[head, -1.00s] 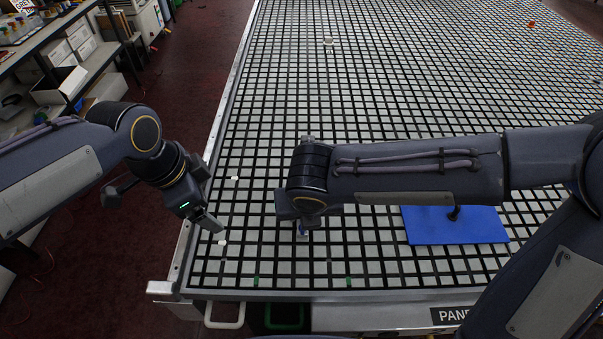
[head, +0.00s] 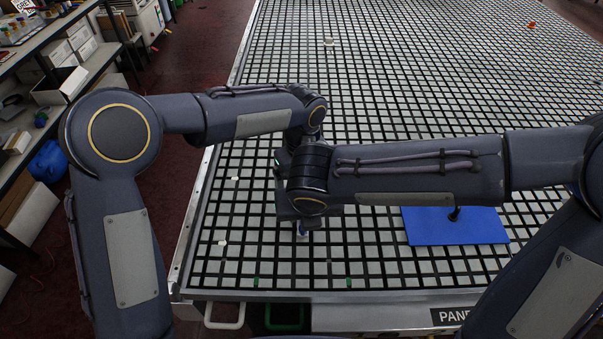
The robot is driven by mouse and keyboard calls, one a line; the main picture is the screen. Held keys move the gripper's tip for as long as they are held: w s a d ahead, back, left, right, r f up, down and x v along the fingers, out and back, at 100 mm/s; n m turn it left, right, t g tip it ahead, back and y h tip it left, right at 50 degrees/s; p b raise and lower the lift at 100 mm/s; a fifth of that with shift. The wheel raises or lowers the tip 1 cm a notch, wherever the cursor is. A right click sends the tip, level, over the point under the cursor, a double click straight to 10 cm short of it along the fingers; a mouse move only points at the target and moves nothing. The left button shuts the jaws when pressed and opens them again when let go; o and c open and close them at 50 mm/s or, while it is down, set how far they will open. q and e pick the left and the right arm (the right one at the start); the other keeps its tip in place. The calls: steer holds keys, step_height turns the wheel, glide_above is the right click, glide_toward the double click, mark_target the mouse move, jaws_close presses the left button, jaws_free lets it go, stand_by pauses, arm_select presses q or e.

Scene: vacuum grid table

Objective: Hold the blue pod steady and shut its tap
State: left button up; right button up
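A small pale thing with a bluish part (head: 302,231) shows on the grid just below my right gripper (head: 303,220). It may be the blue pod, but it is mostly hidden and its tap cannot be made out. My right gripper points down over it; its fingers are too covered to tell whether they hold it. My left gripper (head: 281,162) is at the left side of my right wrist, mostly hidden behind it. Its fingers cannot be made out.
The grid table (head: 260,262) is largely clear. A flat blue board (head: 470,228) with a dark knob lies to the right. Small white pieces (head: 235,178) lie near the left edge. A small pale thing (head: 328,41) stands far back. A cluttered shelf (head: 85,65) is at the left.

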arm_select(q)
step_height(320, 180, down, 6)
steer(key=shift+r, duration=0.15)
steer(key=shift+c, duration=0.2)
